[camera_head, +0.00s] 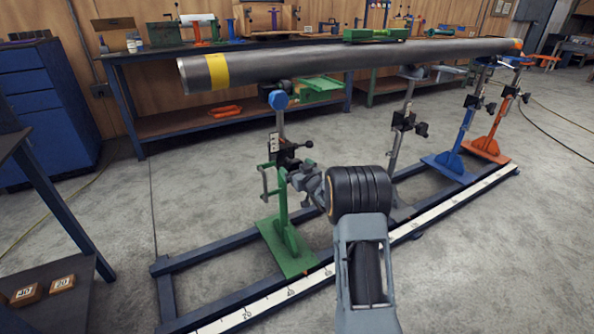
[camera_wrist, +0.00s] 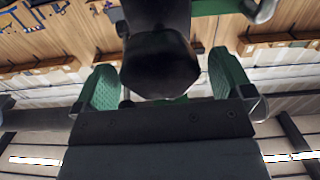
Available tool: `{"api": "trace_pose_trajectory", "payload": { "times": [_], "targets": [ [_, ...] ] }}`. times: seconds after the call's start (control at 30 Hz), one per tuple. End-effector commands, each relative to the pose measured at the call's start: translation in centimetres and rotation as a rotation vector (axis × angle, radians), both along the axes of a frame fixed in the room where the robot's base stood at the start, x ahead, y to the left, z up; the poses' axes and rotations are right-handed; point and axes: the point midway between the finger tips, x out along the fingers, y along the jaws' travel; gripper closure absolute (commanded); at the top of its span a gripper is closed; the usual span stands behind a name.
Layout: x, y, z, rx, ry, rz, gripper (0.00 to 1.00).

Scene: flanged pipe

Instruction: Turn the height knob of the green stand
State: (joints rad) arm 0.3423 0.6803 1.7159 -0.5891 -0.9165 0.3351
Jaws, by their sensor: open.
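The green stand (camera_head: 283,212) stands on the floor rail in the head view, under the near end of the pipe. A black knob (camera_wrist: 160,68) fills the upper middle of the wrist view; I take it to be the height knob. My gripper (camera_wrist: 163,80) is open, with one green-padded finger on each side of this knob. Gaps show between knob and pads, so I see no grip on it. In the head view my gripper (camera_head: 298,180) is beside the stand's post, and my arm partly hides it. Another black handle (camera_head: 298,147) sits higher on the post.
The long grey pipe (camera_head: 300,62) with a yellow band rests across several stands, including a blue one (camera_head: 460,150) and an orange one (camera_head: 500,125). A workbench (camera_head: 180,125) stands behind. A dark table (camera_head: 40,200) is at left.

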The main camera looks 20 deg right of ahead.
Motion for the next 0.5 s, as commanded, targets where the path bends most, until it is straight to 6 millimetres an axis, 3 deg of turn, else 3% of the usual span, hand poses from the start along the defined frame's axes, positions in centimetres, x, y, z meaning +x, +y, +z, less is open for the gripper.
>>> {"api": "trace_pose_trajectory", "payload": {
  "times": [0.3, 0.5],
  "targets": [
    [0.20, 0.03, 0.00, 0.000, 0.001, 0.000, 0.02],
    [0.18, 0.02, 0.00, 0.000, 0.000, 0.000, 0.20]
  ]
}}
